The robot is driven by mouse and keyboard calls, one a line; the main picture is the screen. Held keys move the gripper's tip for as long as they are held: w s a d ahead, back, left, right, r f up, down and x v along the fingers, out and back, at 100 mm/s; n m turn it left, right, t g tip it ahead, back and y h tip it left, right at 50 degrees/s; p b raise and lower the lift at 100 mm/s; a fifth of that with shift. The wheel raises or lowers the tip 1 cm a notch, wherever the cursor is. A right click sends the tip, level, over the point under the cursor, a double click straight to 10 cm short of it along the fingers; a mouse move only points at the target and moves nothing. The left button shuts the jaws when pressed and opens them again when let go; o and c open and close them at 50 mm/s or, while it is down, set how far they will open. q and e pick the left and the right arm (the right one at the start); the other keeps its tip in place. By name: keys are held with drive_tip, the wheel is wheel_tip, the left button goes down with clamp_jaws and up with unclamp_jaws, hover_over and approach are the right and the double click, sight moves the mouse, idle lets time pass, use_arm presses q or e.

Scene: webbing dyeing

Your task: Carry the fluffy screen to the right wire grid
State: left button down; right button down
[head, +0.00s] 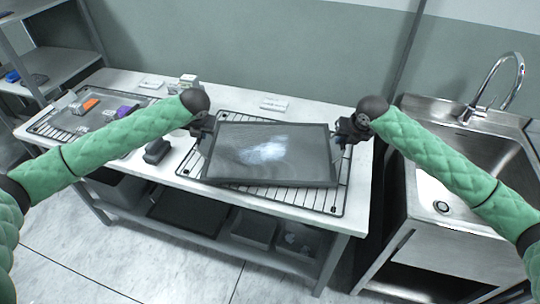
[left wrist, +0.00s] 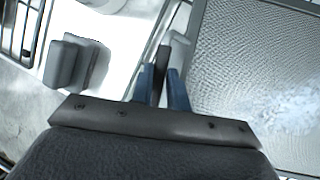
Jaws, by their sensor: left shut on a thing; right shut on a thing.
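The fluffy screen (head: 268,153), a dark-framed panel with a pale fluffy patch in its middle, is over the right wire grid (head: 285,196) in the head view. It is slightly tilted in the picture, and I cannot tell whether it touches the grid. My left gripper (head: 207,132) is shut on the screen's left side. In the left wrist view, blue fingertips (left wrist: 162,88) close on a dark tab beside the screen (left wrist: 255,75). My right gripper (head: 343,138) is shut at the screen's right side; its fingertips are small in view.
The white table (head: 180,160) also holds a left grid with a tray (head: 62,122) bearing orange and purple items. A dark grey block (head: 156,151) stands between the grids. A steel sink (head: 475,160) is at the right. A shelf (head: 55,65) stands at the left.

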use_arm(q)
drive_tip(key=c, duration=1.4)
unclamp_jaws()
drive_tip(key=shift+a+f, duration=0.1)
drive_tip(key=shift+a, duration=0.05)
use_arm(e)
drive_tip(key=c, duration=1.4)
unclamp_jaws()
drive_tip(key=shift+d, duration=0.15)
use_arm(q)
drive_tip(key=shift+o, duration=0.2)
drive_tip(key=shift+s+d+r, duration=0.15)
drive_tip(key=shift+d+r, duration=0.05)
drive_tip(key=shift+r, duration=0.3)
drive_tip(key=v, duration=1.1)
use_arm(e)
drive_tip(key=v, duration=1.1)
drive_tip(key=shift+s+r, duration=0.2)
drive_tip(key=shift+r, duration=0.2)
use_arm(q)
drive_tip(key=shift+s, duration=0.1)
